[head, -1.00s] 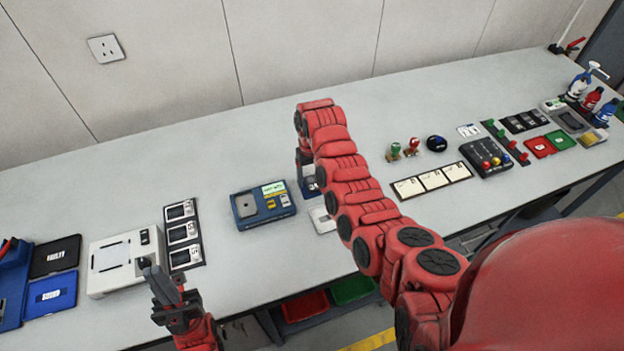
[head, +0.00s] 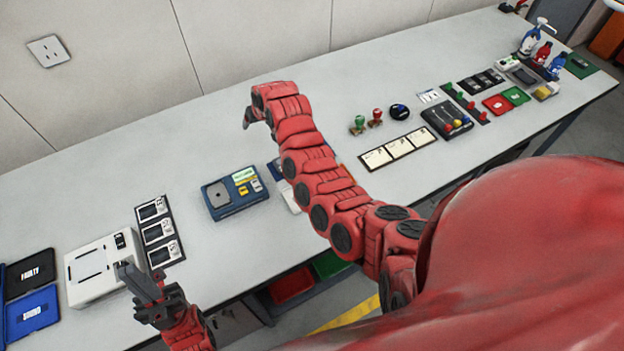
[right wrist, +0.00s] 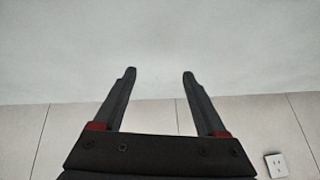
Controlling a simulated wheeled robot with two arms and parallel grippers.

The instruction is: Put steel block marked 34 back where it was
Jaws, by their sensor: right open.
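I cannot make out a steel block marked 34; no such marking is legible. My right gripper (right wrist: 159,75) is open and empty in the right wrist view, with bare bench and wall around its fingers. In the head view my right gripper (head: 247,117) is at the back of the bench, mostly hidden by its arm. A blue and white item (head: 287,167) and a pale plate (head: 290,199) are partly hidden behind that arm. My left gripper (head: 143,284) is in front of the white device; its finger gap is unclear.
A blue device with a grey plate (head: 235,193), a three-cell panel (head: 160,232) and a white device (head: 92,282) stand on the bench. FAULTY (head: 28,273) and SOUND (head: 32,316) trays lie far left. Stamps, cards and bottles are at right. The back middle is clear.

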